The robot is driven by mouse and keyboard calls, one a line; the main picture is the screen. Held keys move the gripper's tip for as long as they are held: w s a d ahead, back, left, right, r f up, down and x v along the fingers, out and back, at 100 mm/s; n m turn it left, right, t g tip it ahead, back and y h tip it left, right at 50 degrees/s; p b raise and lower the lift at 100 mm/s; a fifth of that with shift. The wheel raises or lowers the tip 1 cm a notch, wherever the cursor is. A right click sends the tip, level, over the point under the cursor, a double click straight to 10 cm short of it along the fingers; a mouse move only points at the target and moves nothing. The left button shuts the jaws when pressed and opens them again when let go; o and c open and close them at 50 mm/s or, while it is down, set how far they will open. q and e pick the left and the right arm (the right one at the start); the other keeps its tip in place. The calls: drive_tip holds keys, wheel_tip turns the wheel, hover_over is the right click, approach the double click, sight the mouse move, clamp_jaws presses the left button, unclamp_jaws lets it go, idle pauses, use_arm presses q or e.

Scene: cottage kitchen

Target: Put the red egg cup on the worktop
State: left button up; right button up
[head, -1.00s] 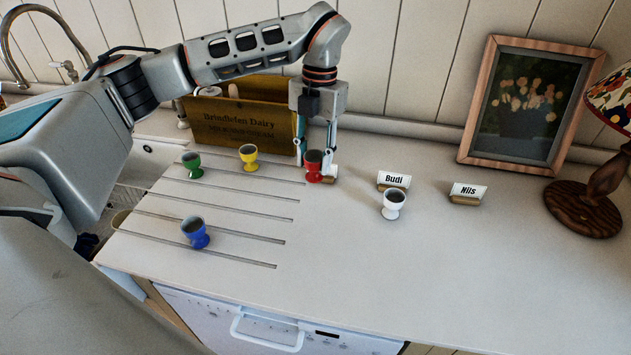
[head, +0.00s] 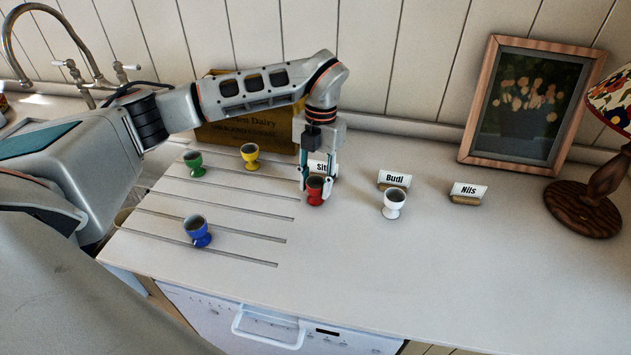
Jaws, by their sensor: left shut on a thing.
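The red egg cup (head: 315,196) is upright between the fingers of my left gripper (head: 317,185), in front of a name card (head: 318,163) that reads "Sit..." and is partly hidden by the gripper. My left gripper is shut on the cup. The cup is at or just above the worktop (head: 340,260); I cannot tell whether its foot touches. It is to the right of the drainer grooves. My right gripper is not in view.
Green (head: 194,163), yellow (head: 250,156) and blue (head: 198,231) egg cups stand on the grooved area. A white egg cup (head: 393,203) stands before the "Budi" card (head: 393,180). A "Nils" card (head: 467,193), wooden crate (head: 245,130), picture frame (head: 530,100) and lamp (head: 590,205) stand farther off. The front right worktop is clear.

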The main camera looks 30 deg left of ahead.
sight(318, 187)
use_arm(q)
drive_tip(key=o, duration=1.1)
drive_tip(key=shift+f, duration=0.1)
drive_tip(key=shift+o, duration=0.2)
wheel_tip(318, 187, up, 12)
drive_tip(key=w+b, duration=0.1)
drive_tip(key=shift+w, duration=0.2)
